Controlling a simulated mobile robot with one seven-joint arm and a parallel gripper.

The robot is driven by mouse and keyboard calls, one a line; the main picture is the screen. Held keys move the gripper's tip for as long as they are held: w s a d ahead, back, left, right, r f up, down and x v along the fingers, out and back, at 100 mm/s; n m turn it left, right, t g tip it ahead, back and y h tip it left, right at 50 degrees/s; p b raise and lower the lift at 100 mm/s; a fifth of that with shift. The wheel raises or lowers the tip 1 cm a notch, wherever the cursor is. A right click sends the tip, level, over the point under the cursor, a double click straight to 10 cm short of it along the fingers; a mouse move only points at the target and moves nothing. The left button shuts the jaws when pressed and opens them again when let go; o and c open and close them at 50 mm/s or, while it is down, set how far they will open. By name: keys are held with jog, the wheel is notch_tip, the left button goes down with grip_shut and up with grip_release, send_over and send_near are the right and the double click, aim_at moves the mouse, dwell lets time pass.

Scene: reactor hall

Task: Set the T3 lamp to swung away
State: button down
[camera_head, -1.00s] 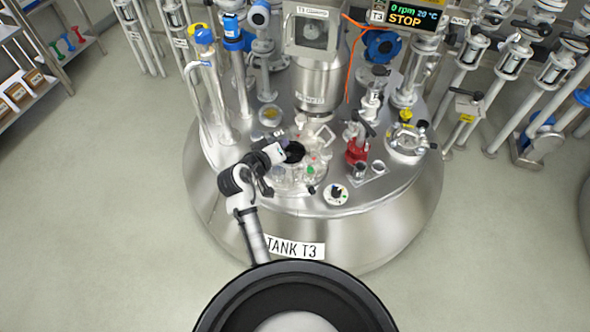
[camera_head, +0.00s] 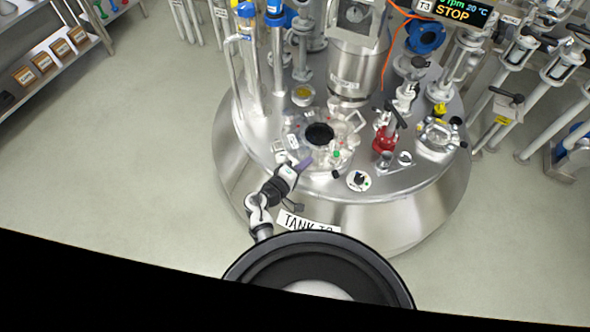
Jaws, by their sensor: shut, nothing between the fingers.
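Tank T3 (camera_head: 425,205) is a steel vessel with a crowded lid. A round black piece (camera_head: 319,134) sits over a clear-looking round port at the lid's front left, with a pale bracket (camera_head: 345,121) beside it. I cannot tell for certain whether this black piece is the T3 lamp; no lamp label is readable. My gripper (camera_head: 303,165) is shut and empty just below and left of the black piece, near the port's front rim. I cannot tell whether it touches anything.
A red valve (camera_head: 384,139) and a black-and-white dial (camera_head: 359,181) stand right of the port. Tall pipes (camera_head: 245,85) rise at the lid's left. An orange cable (camera_head: 388,55) hangs behind. Floor (camera_head: 140,170) left of the tank is clear.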

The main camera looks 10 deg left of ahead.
jog(key=shift+w+d+f+p, duration=0.15)
jog(key=shift+w+d+p, duration=0.15)
jog(key=shift+d, duration=0.5)
jog(key=shift+w+d+f+p, duration=0.2)
jog(key=shift+w+d, duration=0.25)
jog(key=shift+d, duration=0.35)
jog(key=shift+w+d+f+p, duration=0.1)
jog(key=shift+w+d+p, duration=0.25)
jog(key=shift+d, duration=0.45)
jog(key=d+b, duration=0.1)
jog(key=y+b, duration=0.1)
jog(key=d+n+b, duration=0.1)
jog(key=shift+s+d+t, duration=0.25)
jog(key=shift+d+t, duration=0.1)
jog(key=shift+t, duration=0.05)
jog(key=shift+a+b, duration=0.15)
jog(key=shift+b, duration=0.15)
